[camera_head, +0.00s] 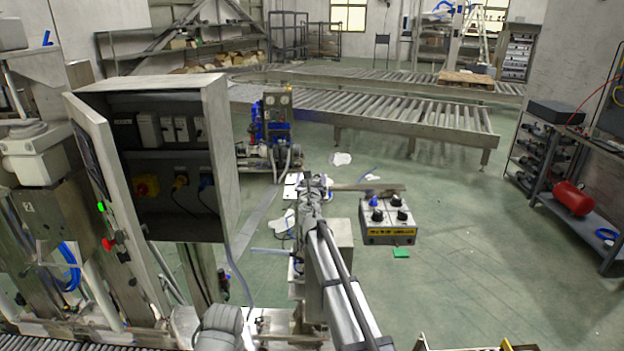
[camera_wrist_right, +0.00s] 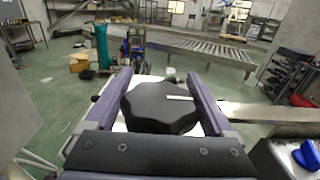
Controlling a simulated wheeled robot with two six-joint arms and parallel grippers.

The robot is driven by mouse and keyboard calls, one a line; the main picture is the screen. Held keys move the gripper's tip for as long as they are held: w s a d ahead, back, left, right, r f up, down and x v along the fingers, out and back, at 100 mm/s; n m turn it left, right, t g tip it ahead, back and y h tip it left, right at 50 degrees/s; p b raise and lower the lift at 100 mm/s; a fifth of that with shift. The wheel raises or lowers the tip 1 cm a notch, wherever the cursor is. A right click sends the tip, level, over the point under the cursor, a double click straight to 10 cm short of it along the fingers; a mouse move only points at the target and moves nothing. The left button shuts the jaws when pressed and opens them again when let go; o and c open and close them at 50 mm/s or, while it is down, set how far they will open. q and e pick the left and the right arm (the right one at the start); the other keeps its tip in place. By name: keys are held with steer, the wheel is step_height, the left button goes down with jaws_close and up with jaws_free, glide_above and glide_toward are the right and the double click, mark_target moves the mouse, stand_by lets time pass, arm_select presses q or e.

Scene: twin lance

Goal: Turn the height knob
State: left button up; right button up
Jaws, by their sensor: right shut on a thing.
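A large black knob (camera_wrist_right: 160,106) with a lobed edge and a white pointer line sits between the two fingers of my right gripper (camera_wrist_right: 160,98) in the right wrist view. The fingers press on its left and right sides, and the gripper is shut on it. The white line points to the right. A pale surface shows under the knob. In the head view my right gripper (camera_head: 313,184) is at the far end of my arm, left of a grey bar, and the knob is hidden there. My left gripper is not in view.
A control box (camera_head: 388,236) with a blue knob and several black knobs stands right of my arm. A grey bar (camera_head: 367,187) is just behind it. An open electrical cabinet (camera_head: 226,150) stands left. Roller conveyors (camera_head: 400,115) lie behind. The floor at right is open.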

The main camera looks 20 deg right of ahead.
steer(key=shift+a+n+t+y, duration=0.15)
steer(key=shift+n+y, duration=0.5)
steer(key=shift+y, duration=0.35)
steer(key=shift+a+n+t+y, duration=0.15)
steer(key=shift+n+y, duration=0.5)
steer(key=shift+y, duration=0.35)
steer(key=o, duration=1.1)
steer(key=shift+s+a, duration=0.2)
steer(key=shift+s, duration=3.65)
